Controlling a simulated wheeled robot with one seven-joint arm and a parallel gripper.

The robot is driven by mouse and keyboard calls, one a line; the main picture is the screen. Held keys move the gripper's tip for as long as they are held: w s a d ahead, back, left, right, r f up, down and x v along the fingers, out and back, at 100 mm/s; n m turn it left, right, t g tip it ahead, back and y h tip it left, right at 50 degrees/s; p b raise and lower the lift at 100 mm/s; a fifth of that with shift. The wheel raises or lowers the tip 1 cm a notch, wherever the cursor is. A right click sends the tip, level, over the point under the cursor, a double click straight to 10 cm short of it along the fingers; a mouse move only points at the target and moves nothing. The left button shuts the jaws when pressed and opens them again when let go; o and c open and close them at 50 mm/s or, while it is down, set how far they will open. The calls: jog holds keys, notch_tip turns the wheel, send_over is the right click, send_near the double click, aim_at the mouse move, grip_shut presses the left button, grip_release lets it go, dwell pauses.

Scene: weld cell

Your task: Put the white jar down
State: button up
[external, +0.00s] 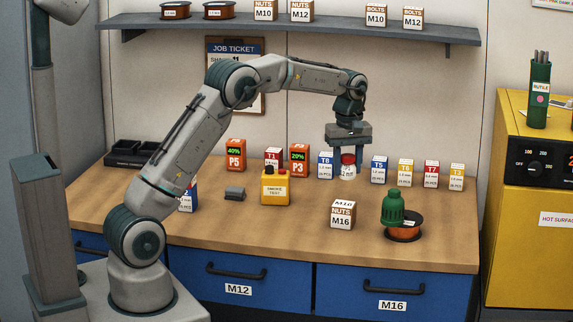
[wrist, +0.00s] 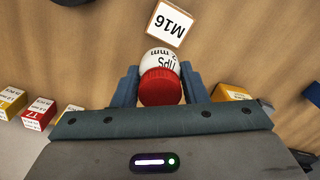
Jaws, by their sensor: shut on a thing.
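The white jar (external: 348,171) has a red lid and hangs upright between the fingers of my gripper (external: 347,158), toward the back of the workbench (external: 270,235). In the wrist view the jar (wrist: 160,58) shows its red lid and a label reading "TIPS", with a finger of my gripper (wrist: 160,88) on each side. My gripper is shut on the jar. Whether the jar's base touches the bench top cannot be told.
Small labelled boxes stand in a row at the back, such as T6 (external: 326,165) to the left and T5 (external: 379,169) to the right. A yellow box (external: 275,188), an M16 nuts box (external: 342,214) and a green bottle-like thing (external: 392,208) stand nearer the front. Bench between them is bare.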

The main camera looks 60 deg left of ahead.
jog(key=shift+w+d+f, duration=0.15)
jog(key=shift+w+f, duration=0.1)
jog(key=shift+w, duration=0.3)
jog(key=w+a+f+p, duration=0.1)
jog(key=a+f, duration=0.1)
jog(key=a, duration=0.1)
jog(key=w+a+f+p, duration=0.1)
jog(key=a+f, duration=0.1)
jog(key=a, duration=0.2)
jog(key=w+a+f+p, duration=0.1)
jog(key=a+f, duration=0.2)
jog(key=shift+w+a+p, duration=0.2)
jog(key=shift+a+p, duration=0.15)
jog(key=shift+a, duration=0.05)
jog(key=shift+f+p, duration=0.6)
jog(key=shift+f, duration=1.4)
jog(key=shift+f, duration=0.2)
jog(key=o, duration=1)
jog(key=shift+r, duration=0.1)
